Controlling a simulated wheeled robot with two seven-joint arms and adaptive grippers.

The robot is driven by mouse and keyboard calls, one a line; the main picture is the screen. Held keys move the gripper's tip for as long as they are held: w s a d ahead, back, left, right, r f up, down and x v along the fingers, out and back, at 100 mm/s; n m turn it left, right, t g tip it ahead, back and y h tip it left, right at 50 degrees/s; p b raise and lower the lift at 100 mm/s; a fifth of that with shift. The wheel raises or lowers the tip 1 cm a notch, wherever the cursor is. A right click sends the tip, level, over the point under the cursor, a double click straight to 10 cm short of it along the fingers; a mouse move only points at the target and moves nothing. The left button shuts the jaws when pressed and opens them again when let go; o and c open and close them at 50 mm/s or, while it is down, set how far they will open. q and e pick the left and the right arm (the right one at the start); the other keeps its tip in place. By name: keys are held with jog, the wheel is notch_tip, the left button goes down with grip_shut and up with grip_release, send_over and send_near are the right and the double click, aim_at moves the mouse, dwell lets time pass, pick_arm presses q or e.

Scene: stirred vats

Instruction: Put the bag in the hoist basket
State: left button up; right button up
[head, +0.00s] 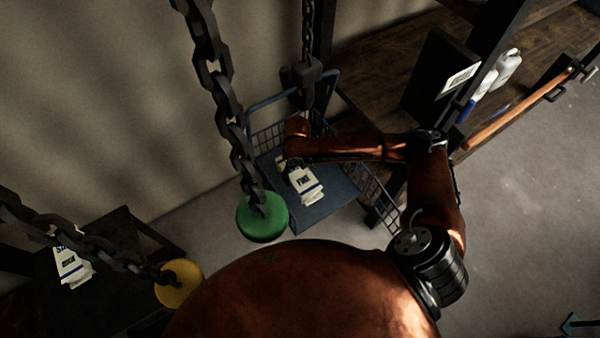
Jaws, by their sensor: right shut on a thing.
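A white bag with a dark label reading FINE (305,184) is within the outline of the blue hoist basket (335,200), over its flat floor. I cannot tell whether the bag touches the floor. The basket has mesh sides and hangs at a dark chain and hook block (301,78). My right arm reaches in from the right, and my right gripper (287,164) is shut on the upper end of the bag. The fingers are dark and partly hidden by the wrist. My left gripper is not in view.
A green disc (262,217) and a yellow disc (180,284) hang on heavy chains in front. Another white bag (72,262) is on a dark stand (105,243) at left.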

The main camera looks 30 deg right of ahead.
notch_tip(320, 180, down, 5)
jog(key=shift+f+b, duration=0.1)
jog(key=shift+b, duration=0.3)
jog(key=shift+f+b, duration=0.3)
jog(key=shift+f, duration=1.65)
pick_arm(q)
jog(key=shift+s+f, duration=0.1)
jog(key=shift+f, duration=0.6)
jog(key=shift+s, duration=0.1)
pick_arm(e)
jog(key=o, duration=2.1)
jog(key=shift+s+f, duration=0.1)
jog(key=shift+f, duration=0.05)
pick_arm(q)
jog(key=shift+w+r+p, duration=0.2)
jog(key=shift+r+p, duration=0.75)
pick_arm(e)
notch_tip(320, 180, up, 12)
jog(key=shift+r, duration=0.15)
